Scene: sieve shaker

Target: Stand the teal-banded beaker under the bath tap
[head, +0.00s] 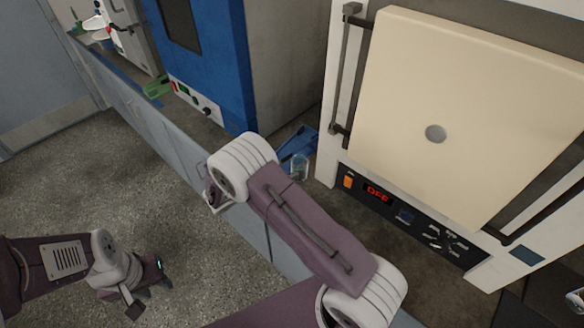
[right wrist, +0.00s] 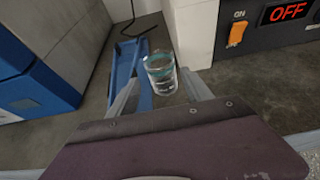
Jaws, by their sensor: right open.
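The teal-banded beaker (right wrist: 161,74) is clear glass and stands upright on the grey bench top in the right wrist view. In the head view the beaker (head: 300,168) shows just beyond my right wrist. My right gripper (right wrist: 160,92) is open, with one finger to each side of the beaker's near side; I cannot tell whether either touches it. In the head view its fingers are hidden behind the wrist. My left gripper (head: 148,290) hangs low over the floor, far from the beaker; its opening is unclear. I cannot make out a bath tap in either view.
A blue tray-like object (right wrist: 128,68) lies close left of the beaker. A cream-doored furnace (head: 460,110) with an OFF display stands right of it. A blue oven (head: 205,60) stands to the left. A green object (head: 157,87) lies on the bench farther left.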

